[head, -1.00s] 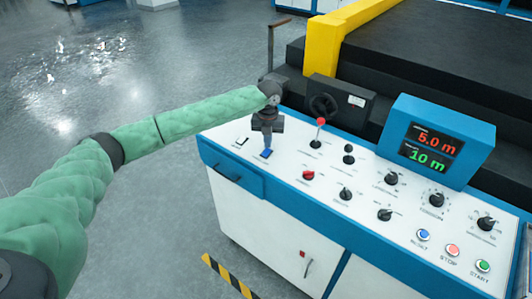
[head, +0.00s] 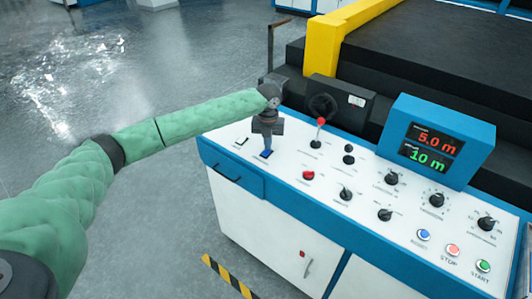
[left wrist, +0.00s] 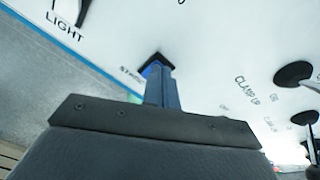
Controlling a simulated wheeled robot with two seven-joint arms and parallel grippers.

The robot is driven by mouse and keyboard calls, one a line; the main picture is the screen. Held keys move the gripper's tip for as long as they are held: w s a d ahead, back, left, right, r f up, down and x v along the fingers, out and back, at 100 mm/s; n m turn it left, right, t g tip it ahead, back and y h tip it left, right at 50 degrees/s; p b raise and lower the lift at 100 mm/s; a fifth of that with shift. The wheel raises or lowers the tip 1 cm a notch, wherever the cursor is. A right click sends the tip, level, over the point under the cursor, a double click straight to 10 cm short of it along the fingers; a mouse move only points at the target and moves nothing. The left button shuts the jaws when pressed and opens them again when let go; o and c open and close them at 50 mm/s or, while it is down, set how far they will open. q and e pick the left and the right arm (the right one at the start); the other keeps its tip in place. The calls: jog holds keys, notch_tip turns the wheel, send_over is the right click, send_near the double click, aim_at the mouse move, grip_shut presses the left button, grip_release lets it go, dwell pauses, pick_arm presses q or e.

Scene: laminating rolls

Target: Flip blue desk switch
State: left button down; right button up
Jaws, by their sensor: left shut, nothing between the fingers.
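The blue desk switch (head: 266,154) is on the white top of the control desk, near its left end. In the left wrist view, a sliver of the blue switch (left wrist: 148,70) and its black surround show at the fingertips. My left gripper (head: 267,146) points down at the switch, shut and empty. Its fingers (left wrist: 159,72) hide most of the switch in the left wrist view, and I cannot tell whether they touch it. Which way the switch is tipped is not clear. My right gripper is not in view.
A black-and-white switch (head: 242,141) marked LIGHT sits left of the blue one. A red-topped lever (head: 320,123), a red knob (head: 308,175) and several black knobs stand to the right. A display box (head: 436,140) stands at the back of the desk.

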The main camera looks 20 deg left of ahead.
pick_arm(q)
notch_tip(320, 180, up, 7)
jog(key=p, duration=0.5)
dwell(0.6)
jog(key=shift+s+f, duration=0.1)
jog(key=shift+f, duration=0.05)
